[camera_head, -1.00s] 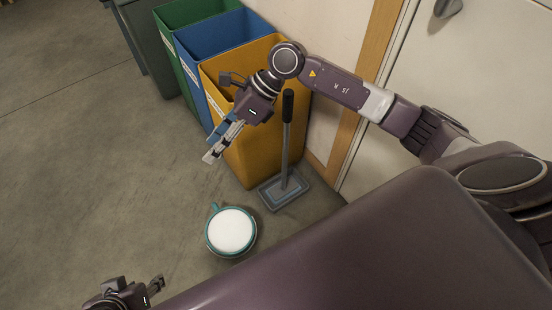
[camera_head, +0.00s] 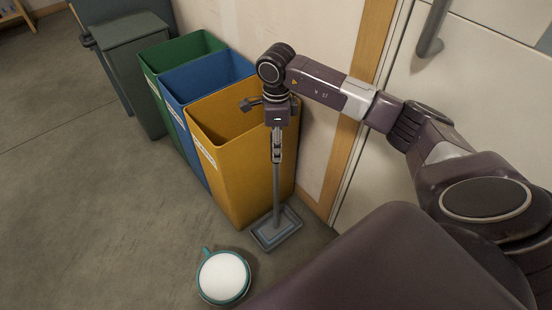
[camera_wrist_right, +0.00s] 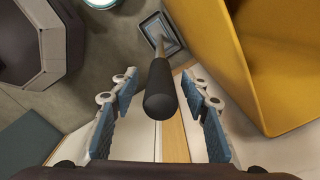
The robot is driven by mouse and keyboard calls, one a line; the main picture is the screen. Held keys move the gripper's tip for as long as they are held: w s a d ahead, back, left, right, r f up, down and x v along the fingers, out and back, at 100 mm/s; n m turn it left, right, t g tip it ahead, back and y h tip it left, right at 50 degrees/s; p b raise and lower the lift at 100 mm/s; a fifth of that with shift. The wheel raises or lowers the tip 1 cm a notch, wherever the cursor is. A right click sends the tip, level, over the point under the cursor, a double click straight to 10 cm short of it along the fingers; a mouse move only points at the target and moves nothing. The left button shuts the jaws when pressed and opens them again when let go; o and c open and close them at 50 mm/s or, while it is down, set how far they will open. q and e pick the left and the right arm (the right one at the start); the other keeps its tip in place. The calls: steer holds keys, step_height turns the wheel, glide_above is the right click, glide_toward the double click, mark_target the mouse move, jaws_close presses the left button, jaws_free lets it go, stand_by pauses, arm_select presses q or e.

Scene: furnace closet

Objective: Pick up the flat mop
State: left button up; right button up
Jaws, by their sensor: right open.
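The flat mop stands upright on the floor beside the yellow bin. Its grey flat head (camera_head: 277,228) and grey pole (camera_head: 277,195) show in the head view; the upper pole is hidden behind my right gripper. In the right wrist view its black handle (camera_wrist_right: 160,90) points up between the fingers, with the flat head (camera_wrist_right: 160,33) farther below. My right gripper (camera_head: 276,158) points down over the mop. It is open (camera_wrist_right: 160,100), with one finger on each side of the handle and visible gaps between. My left gripper is out of view.
A yellow bin (camera_head: 240,160), a blue bin (camera_head: 208,78) and a green bin (camera_head: 180,52) stand left of the mop, along the wall. A teal bucket (camera_head: 223,277) with white contents is on the floor in front. A door (camera_head: 480,100) is at right.

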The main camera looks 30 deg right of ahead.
step_height(320, 180, down, 3)
steer(key=shift+f, duration=0.15)
jaws_close()
steer(key=shift+w, duration=0.1)
stand_by(0.3)
